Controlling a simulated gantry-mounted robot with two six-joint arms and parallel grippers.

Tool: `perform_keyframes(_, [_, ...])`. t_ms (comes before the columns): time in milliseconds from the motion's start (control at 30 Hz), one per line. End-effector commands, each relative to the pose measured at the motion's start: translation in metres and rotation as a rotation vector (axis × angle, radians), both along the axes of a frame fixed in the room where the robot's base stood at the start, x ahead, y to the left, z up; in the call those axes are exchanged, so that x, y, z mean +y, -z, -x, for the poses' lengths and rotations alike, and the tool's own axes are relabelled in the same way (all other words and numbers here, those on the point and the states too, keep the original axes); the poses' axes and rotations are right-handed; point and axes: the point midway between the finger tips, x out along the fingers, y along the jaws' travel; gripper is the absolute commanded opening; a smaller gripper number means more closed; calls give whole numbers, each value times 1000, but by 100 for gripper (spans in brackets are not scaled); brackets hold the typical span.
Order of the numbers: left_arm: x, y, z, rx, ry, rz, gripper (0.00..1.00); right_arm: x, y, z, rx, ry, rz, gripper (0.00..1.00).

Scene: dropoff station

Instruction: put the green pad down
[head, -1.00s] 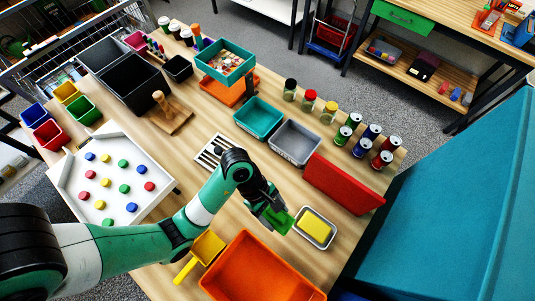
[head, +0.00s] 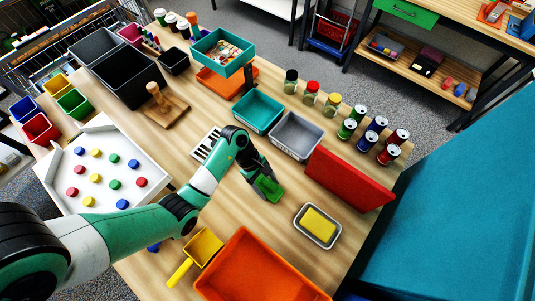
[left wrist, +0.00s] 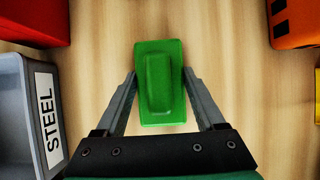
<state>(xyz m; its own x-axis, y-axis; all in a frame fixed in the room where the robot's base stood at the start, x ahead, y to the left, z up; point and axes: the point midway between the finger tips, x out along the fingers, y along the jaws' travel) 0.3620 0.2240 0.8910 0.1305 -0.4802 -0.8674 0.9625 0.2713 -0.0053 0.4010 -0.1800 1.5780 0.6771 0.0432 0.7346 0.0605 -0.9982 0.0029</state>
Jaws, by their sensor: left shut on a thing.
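The green pad (head: 268,188) is a flat green block with a raised grip on top. My left gripper (head: 262,180) is shut on it, over the wooden table between the grey bin and the orange tray. In the left wrist view, the green pad (left wrist: 159,82) lies between the two fingers of the left gripper (left wrist: 160,85), with bare wood behind it. I cannot tell whether it touches the table. My right gripper is not in view.
A small metal tray with a yellow sponge (head: 318,224) lies to the right. A grey bin (head: 296,137), labelled STEEL in the wrist view, a red panel (head: 348,180) and an orange tray (head: 257,266) stand around. Bare table (head: 285,208) surrounds the pad.

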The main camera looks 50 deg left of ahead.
Motion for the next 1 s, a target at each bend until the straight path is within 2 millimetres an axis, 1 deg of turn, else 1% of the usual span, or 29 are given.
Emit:
perform_keyframes(167, [0, -1, 0, -1, 0, 0, 1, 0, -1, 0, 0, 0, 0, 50])
perform_keyframes(300, [0, 4, 0, -1, 0, 0, 1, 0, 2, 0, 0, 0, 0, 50])
perform_keyframes(333, [0, 4, 0, -1, 0, 0, 73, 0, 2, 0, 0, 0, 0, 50])
perform_keyframes(400, [0, 3, 0, -1, 0, -1, 86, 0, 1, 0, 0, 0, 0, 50])
perform_keyframes(467, [0, 4, 0, 0, -1, -1, 96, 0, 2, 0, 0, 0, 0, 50])
perform_keyframes(500, [0, 4, 0, 0, -1, -2, 100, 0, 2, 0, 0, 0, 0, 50])
perform_keyframes(900, [1, 6, 0, 2, -5, -5, 100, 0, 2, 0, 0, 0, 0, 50])
perform_keyframes(1000, [1, -1, 0, 1, -6, -5, 100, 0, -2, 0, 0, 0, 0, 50])
